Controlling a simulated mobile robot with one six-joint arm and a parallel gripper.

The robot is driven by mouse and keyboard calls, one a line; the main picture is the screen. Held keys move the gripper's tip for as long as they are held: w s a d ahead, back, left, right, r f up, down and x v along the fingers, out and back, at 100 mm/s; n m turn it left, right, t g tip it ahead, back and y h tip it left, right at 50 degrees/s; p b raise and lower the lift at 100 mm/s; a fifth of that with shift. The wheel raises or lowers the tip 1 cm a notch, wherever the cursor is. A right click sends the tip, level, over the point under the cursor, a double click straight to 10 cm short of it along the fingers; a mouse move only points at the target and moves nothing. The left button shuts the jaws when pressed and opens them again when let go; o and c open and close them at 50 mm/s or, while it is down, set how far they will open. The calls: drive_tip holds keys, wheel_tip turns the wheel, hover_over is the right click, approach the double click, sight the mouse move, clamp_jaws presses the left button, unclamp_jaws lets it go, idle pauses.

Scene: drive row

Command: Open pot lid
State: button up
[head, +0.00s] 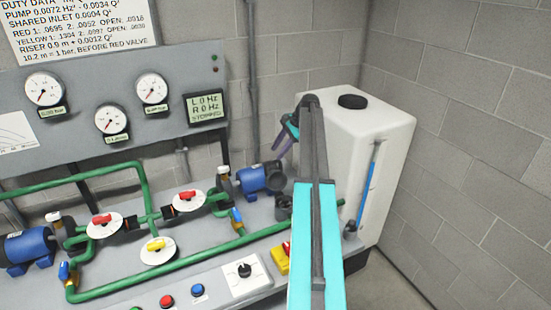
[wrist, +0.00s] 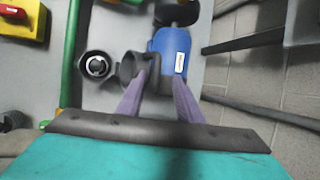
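My gripper (wrist: 160,76) is open, its two purple fingers apart. In the wrist view the fingertips overlap a dark ring-shaped pump part (wrist: 131,66) and the blue motor (wrist: 168,44); I cannot tell whether they touch. To the left is a dark round pot-like fitting (wrist: 97,66) with a pale ring in its top. I cannot tell whether this is the pot, or whether its lid is on. In the head view my gripper (head: 281,150) points down above the right blue pump (head: 255,180), and a dark round fitting (head: 283,206) shows beside my arm.
Green pipes (head: 190,250) with red and yellow valve handles run across the grey bench. A white tank (head: 385,135) with a black cap stands at the right. A yellow box with a red switch (head: 281,260) sits at the front. A gauge panel (head: 75,100) is behind.

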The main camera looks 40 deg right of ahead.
drive_tip(key=b+v, duration=0.2)
drive_tip(key=v, duration=0.6)
drive_tip(key=shift+w, duration=0.1)
idle(0.3)
